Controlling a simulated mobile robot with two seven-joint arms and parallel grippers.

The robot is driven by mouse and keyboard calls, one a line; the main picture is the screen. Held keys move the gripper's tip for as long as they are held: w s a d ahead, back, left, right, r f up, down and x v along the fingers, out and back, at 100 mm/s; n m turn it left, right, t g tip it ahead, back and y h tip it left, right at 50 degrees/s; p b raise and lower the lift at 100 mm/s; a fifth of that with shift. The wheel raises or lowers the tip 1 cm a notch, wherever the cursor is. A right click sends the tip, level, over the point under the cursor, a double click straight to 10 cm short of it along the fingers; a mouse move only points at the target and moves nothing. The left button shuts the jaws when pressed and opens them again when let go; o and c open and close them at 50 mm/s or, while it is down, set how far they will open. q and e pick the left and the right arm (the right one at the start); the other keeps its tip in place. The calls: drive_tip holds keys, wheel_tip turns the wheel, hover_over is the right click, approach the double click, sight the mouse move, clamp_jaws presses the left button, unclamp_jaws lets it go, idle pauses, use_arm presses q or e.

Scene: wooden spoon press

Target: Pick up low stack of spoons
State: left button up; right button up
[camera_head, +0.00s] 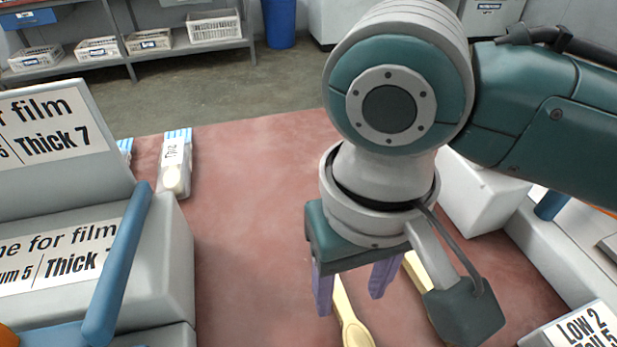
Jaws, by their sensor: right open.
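A pale yellow wooden spoon or stack of spoons (355,332) lies on the reddish table (245,220) at the bottom centre, its near end cut off by the picture edge. My right gripper (350,300) points down with its two purple fingers apart. The spoon's upper part shows between and below the fingers; I cannot tell whether they touch. A second pale yellow spoon piece (417,272) shows to the right, partly hidden behind my wrist. Stack heights are not clear. My left gripper is not in view.
A grey machine with film labels (165,260) and a blue handle (120,265) stands at left. A white packet (175,165) lies behind it. A sign reading "Low 2" (580,328) is at lower right. The table's middle is clear.

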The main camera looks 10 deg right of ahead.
sight(345, 308)
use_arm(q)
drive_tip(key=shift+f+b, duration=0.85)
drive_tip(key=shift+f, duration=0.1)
use_arm(e)
drive_tip(key=f, duration=0.4)
drive_tip(key=shift+w+d+f, duration=0.1)
drive_tip(key=shift+w+f, duration=0.25)
drive_tip(key=shift+f, duration=0.5)
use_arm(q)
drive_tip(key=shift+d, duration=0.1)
use_arm(e)
drive_tip(key=c, duration=0.4)
clamp_jaws()
